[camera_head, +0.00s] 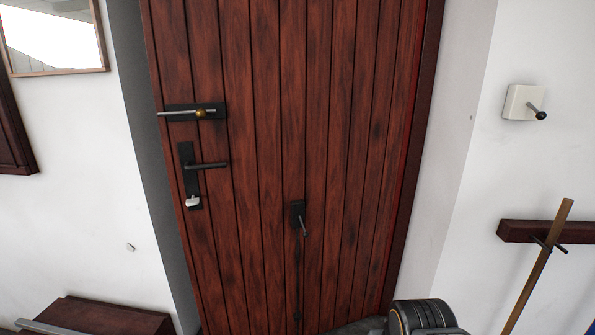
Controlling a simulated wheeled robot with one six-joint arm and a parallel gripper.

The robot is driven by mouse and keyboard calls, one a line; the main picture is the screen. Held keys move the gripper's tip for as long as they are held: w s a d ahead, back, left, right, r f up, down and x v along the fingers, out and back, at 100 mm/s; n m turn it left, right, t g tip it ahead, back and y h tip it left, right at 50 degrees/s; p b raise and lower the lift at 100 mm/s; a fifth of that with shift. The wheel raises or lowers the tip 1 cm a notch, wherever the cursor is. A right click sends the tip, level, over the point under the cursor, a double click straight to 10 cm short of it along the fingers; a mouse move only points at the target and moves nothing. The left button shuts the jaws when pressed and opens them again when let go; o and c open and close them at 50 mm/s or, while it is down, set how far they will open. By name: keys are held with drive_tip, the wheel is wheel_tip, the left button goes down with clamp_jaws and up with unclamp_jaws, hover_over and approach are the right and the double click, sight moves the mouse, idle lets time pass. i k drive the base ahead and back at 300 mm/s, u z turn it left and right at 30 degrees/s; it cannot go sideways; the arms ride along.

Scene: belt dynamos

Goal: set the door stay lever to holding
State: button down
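A wooden plank door (340,130) fills the middle of the view and looks shut. Low on the door is a small black plate with a short lever (303,226), which points down and slightly right. I take this to be the door stay lever. A thin dark line or rod (297,285) runs down below it. My gripper is not in view. Part of my arm (424,316) shows at the bottom edge, right of and below the lever, apart from it.
On the door's left are a sliding bolt (190,113) and a black handle (207,165). A white wall plate with a dark-knobbed lever (525,103) is at right. A wooden pole (540,262) leans by a dark rail (515,230). A reddish box (105,315) stands lower left.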

sight(306, 234)
drive_tip(key=z, duration=0.15)
drive_tip(key=k, duration=0.9)
drive_tip(key=u, duration=1.1)
drive_tip(key=i, duration=1.2)
drive_tip(key=z, duration=0.3)
